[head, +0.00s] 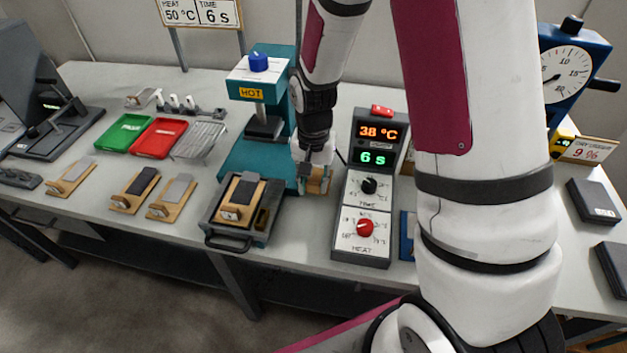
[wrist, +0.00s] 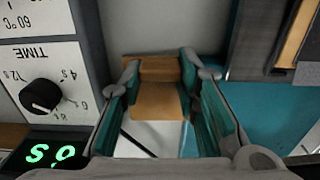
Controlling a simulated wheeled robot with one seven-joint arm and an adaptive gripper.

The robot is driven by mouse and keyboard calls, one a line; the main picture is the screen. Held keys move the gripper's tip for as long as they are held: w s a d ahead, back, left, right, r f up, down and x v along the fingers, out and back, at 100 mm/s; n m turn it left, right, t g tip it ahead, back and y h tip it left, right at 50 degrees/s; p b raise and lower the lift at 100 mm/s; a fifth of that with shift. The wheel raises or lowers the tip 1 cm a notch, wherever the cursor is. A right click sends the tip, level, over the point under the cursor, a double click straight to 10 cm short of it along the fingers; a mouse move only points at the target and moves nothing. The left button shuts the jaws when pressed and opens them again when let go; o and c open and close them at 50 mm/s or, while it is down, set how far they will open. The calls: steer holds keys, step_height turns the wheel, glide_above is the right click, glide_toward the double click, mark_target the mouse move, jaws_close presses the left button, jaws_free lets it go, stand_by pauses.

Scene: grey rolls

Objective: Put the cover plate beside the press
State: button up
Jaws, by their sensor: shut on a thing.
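My gripper (head: 315,178) is shut on a small tan, wood-coloured piece, which I take to be the cover plate (head: 320,184). In the wrist view the cover plate (wrist: 157,98) sits between the two teal-padded fingers of my gripper (wrist: 160,72) and shows a raised step at its far end. The teal press (head: 262,168) with a blue knob and a HOT label stands just left of my gripper. The held piece is in the gap between the press and the control box. I cannot tell whether it touches the table.
The control box (head: 350,215), showing 38 °C and 6 s, stands close on the right. A dark tray (head: 214,222) with a wooden board sits at the press's front. Green (head: 122,131) and red (head: 157,137) trays and several wooden boards lie left. A dial gauge (head: 568,70) stands right.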

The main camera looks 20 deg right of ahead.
steer(key=shift+f, duration=0.5)
steer(key=o, duration=1.1)
steer(key=shift+o, duration=0.2)
steer(key=shift+r, duration=0.1)
step_height(320, 180, up, 13)
steer(key=s+r+n+t, duration=0.2)
steer(key=s+r, duration=0.5)
steer(key=s, duration=0.4)
steer(key=s+r+n+t, duration=0.2)
steer(key=s+r+n, duration=0.2)
steer(key=s+r, duration=0.3)
steer(key=s, duration=0.4)
steer(key=shift+d+r+n+p, duration=0.15)
steer(key=shift+r+n+p, duration=0.15)
steer(key=shift+n, duration=0.1)
steer(key=shift+r+p, duration=0.55)
steer(key=shift+r, duration=0.15)
